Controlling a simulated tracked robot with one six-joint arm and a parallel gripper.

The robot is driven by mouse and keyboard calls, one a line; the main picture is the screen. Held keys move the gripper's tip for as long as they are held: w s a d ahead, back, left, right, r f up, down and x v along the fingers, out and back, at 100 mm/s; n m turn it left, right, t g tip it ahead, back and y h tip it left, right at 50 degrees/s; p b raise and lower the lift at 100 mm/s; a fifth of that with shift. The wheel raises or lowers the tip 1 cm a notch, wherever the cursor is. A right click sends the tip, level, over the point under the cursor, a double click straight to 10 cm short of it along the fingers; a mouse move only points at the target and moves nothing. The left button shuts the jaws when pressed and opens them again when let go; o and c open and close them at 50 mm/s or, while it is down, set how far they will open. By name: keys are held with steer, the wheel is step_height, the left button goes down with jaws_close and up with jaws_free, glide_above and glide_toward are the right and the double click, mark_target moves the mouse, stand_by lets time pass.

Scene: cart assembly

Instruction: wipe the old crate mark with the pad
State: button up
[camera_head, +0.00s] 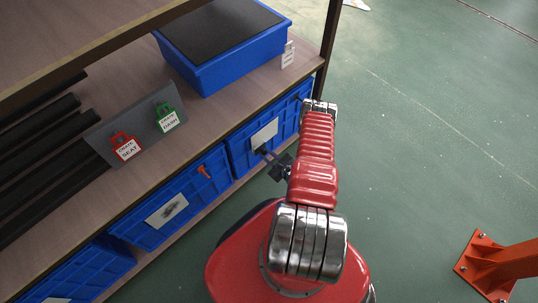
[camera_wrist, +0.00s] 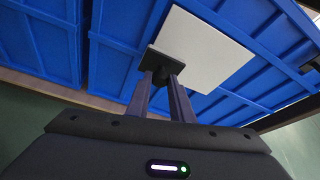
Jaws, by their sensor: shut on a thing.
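My gripper (camera_head: 268,155) is at the front of the right blue crate (camera_head: 238,148) on the lower shelf. In the wrist view my gripper (camera_wrist: 164,78) is shut on a small dark pad (camera_wrist: 158,57). The pad overlaps the lower left edge of the crate's white plate (camera_wrist: 204,52); I cannot tell whether it touches. This plate also shows in the head view (camera_head: 264,134), and its visible part looks clean. The middle crate (camera_head: 140,230) has a white plate (camera_head: 154,219) with a dark smudged mark (camera_head: 173,208).
An orange piece (camera_head: 204,172) is on the middle crate's front. The upper board (camera_head: 220,112) bears a blue crate with a dark top (camera_head: 240,65), dark bars (camera_head: 40,128) and a sign with red and green tags (camera_head: 137,128). A shelf post (camera_head: 328,45) stands close to my arm. An orange bracket (camera_head: 485,262) stands on the open green floor.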

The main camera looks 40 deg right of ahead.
steer(key=shift+w, duration=1.2)
stand_by(0.5)
steer(key=shift+d, duration=1.6)
steer(key=shift+d, duration=0.1)
steer(key=shift+w+d, duration=0.15)
steer(key=shift+d, duration=1.4)
steer(key=shift+d, duration=0.1)
steer(key=shift+d, duration=1.55)
steer(key=shift+w+d+r, duration=0.1)
steer(key=shift+w+d, duration=0.1)
steer(key=shift+d, duration=1.5)
